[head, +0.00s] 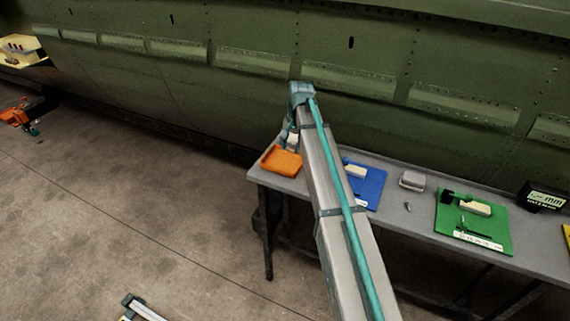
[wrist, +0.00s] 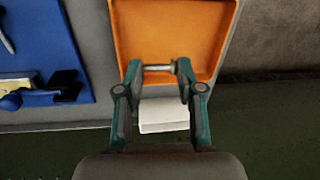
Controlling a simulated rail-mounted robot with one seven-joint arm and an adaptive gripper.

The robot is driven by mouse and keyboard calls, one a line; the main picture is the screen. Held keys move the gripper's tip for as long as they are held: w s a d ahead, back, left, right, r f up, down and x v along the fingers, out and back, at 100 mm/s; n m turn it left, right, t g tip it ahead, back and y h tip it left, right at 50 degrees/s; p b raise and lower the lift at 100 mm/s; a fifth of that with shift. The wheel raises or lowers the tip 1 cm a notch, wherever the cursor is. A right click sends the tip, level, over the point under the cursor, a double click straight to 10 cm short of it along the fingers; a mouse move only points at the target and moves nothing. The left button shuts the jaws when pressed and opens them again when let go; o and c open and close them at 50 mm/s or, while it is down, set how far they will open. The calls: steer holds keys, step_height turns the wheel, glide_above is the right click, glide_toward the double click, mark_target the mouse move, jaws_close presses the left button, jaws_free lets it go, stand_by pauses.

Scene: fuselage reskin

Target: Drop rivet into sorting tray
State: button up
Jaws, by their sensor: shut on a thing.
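The rivet (wrist: 158,68) is a small grey metal pin lying crosswise between the fingertips of my gripper (wrist: 158,70) in the wrist view. My gripper is shut on it. Behind the rivet in that view is the orange sorting tray (wrist: 172,30), a shallow open box whose visible floor is bare. In the head view the orange tray (head: 281,161) sits at the left end of the grey bench, and my gripper (head: 291,142) is at its far edge, partly hidden by my arm. The rivet cannot be made out in the head view. The gap between rivet and tray is hard to judge.
The grey bench (head: 400,217) stands along the green fuselage (head: 350,45). A blue mat (head: 372,183) with tools lies right of the tray. Farther right are a small grey box (head: 412,180), a green mat (head: 490,230) and a black box (head: 541,197). A white block (wrist: 163,115) shows between my fingers.

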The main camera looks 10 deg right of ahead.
steer(key=shift+f+b, duration=0.85)
steer(key=shift+f, duration=0.95)
steer(key=o, duration=0.8)
steer(key=r, duration=0.4)
steer(key=d+r, duration=0.1)
steer(key=r, duration=0.7)
steer(key=shift+s+d, duration=0.2)
steer(key=shift+s, duration=0.2)
